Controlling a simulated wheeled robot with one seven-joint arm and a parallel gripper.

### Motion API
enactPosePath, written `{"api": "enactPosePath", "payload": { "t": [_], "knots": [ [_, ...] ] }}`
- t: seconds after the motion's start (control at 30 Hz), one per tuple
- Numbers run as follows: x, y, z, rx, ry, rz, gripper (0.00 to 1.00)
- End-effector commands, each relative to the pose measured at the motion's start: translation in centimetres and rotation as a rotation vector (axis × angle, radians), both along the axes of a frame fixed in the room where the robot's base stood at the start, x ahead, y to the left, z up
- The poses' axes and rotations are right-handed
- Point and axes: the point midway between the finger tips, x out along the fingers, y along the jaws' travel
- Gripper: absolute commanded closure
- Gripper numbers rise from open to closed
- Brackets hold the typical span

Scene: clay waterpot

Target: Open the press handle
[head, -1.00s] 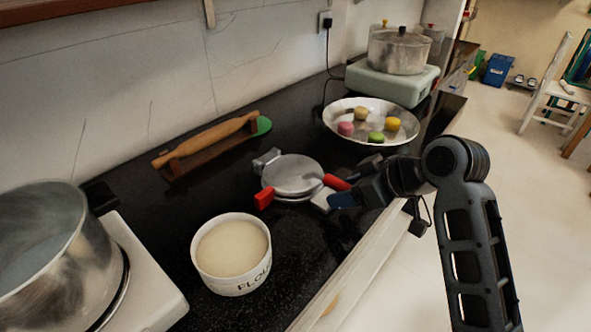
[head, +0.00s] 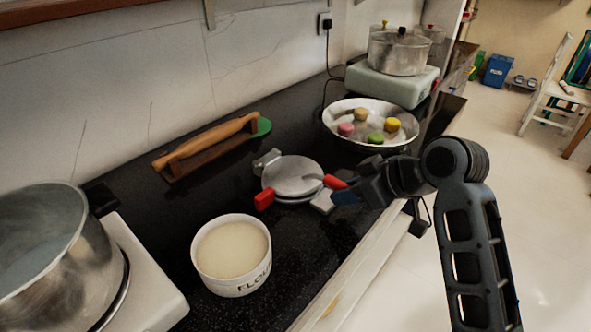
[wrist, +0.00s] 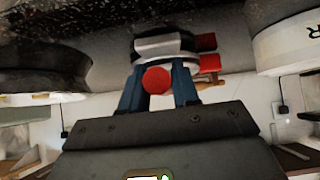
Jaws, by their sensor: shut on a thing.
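The press (head: 291,174) is a round silver-grey metal device on the black counter, and its lid lies flat over its base. One red handle (head: 264,200) sticks out at its front left. The other red handle (head: 335,182) is at its right side, at my gripper (head: 342,188). In the wrist view, my gripper (wrist: 157,88) has its two blue fingers on either side of the round end of a red handle (wrist: 157,79) and is shut on it. The press also shows beyond the fingers (wrist: 164,45). My gripper partly hides the right handle in the head view.
A white flour bowl (head: 231,250) stands in front of the press. A plate with several macarons (head: 340,136) lies behind my gripper. A rolling pin on a wooden holder (head: 210,142) is at the back, and a metal pot (head: 35,250) is at the left.

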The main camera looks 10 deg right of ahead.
Motion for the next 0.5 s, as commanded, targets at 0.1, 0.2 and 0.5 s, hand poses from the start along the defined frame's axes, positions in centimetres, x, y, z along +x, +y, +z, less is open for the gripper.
{"api": "enactPosePath", "payload": {
  "t": [0.1,0.2,0.5],
  "knots": [
    [0.1,0.1,1.0,0.000,-0.002,0.000,0.81],
    [0.3,0.2,1.6,0.001,-0.002,0.001,0.81],
    [0.6,0.4,3.5,0.001,-0.003,0.000,0.81]
  ]
}}
